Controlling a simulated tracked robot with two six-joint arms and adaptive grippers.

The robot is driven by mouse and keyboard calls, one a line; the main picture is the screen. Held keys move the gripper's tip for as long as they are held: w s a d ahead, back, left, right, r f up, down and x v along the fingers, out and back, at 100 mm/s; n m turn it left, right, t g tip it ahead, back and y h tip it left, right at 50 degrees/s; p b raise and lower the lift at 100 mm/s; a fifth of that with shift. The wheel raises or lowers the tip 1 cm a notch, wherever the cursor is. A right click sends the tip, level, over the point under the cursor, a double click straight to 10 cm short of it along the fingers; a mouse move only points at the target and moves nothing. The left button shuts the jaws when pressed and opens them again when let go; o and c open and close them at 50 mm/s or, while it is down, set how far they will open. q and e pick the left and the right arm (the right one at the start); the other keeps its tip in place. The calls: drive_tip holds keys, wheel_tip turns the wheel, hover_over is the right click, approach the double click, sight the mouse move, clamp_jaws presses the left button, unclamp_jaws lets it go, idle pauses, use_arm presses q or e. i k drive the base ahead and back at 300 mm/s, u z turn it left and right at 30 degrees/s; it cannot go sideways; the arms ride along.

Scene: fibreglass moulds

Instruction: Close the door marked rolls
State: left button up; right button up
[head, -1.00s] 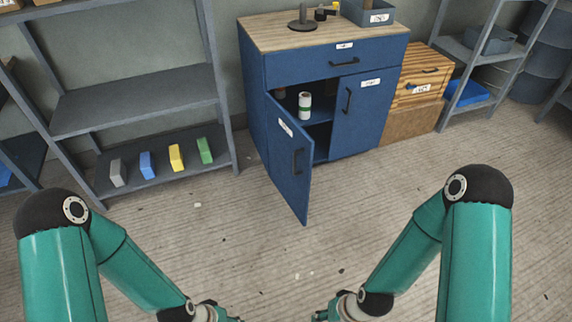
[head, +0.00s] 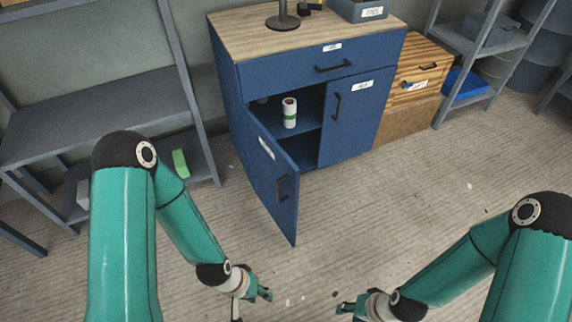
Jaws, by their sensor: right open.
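A blue cabinet (head: 232,85) with a wooden top stands at the back centre. Its left door (head: 272,170) is swung open toward me, with a white label (head: 266,148) and a black handle (head: 283,187). The label's writing is too small to read. The right door (head: 350,120) is shut and also labelled. My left gripper (head: 252,304) is low in front of the open door, apart from it, with its fingers spread and empty. My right gripper (head: 350,309) is open and empty, lower right of the door and apart from it.
Grey shelving (head: 90,115) stands at left, partly behind my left arm. A wooden drawer box (head: 418,72) stands right of the cabinet. The floor (head: 400,205) before the cabinet is clear except for small scraps.

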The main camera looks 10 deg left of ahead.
sight(276, 178)
drive_tip(key=u, duration=0.15)
drive_tip(key=i, duration=0.9)
drive_tip(key=u, duration=0.5)
drive_tip(key=k, duration=1.2)
drive_tip(key=u, duration=0.65)
drive_tip(key=i, duration=1.25)
drive_tip(key=z, duration=0.3)
